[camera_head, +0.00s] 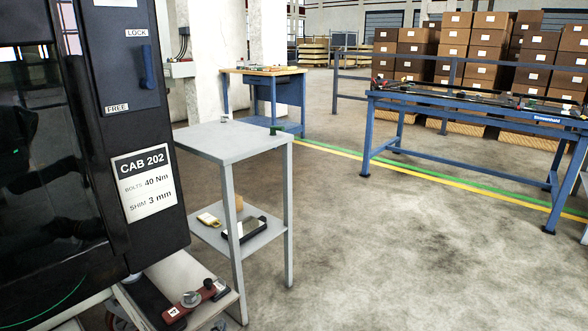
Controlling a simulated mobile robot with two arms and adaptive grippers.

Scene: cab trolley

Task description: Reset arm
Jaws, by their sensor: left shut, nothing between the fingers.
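A dark shape at the far left edge in the head view appears to be my left gripper (14,146). It is shut and empty, and its outline is hard to make out against the glossy black front of the cabinet. I cannot tell how far it is from that front. My right gripper is not in view. The black cabinet (150,226) carries a "CAB 202" label (145,182) and a blue handle (146,68), which hangs upright between the words LOCK and FREE.
A grey two-level stand (235,140) is close to the cabinet's right, with small items on its lower shelf. A red tool (196,300) lies low beside the cabinet. A blue workbench (470,115) stands at right. Open floor (390,260) lies in front.

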